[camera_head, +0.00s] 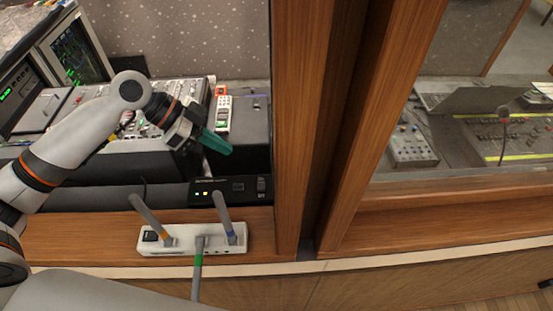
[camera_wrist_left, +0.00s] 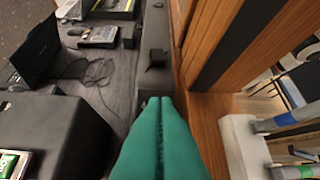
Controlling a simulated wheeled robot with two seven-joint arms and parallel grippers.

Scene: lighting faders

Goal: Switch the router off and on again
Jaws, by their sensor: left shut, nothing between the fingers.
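The router is a white box (camera_head: 215,244) with three grey antennas, banded in orange, blue and green, on the wooden ledge in the head view. A black rocker switch (camera_head: 150,237) sits at its left end; its position is too small to tell. The router's white side (camera_wrist_left: 238,140) also shows at the right of the left wrist view. My left gripper (camera_head: 217,144) has green fingers, shut and empty, above and behind the router, apart from it. The closed fingers (camera_wrist_left: 160,140) fill the lower middle of the wrist view. My right gripper is not in view.
A black box (camera_head: 232,190) with lit green and yellow lights stands just behind the router. A wooden post (camera_head: 301,120) rises to the right. Mixing consoles and a monitor (camera_head: 72,55) lie behind at left; another mixer (camera_head: 411,146) is beyond the post.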

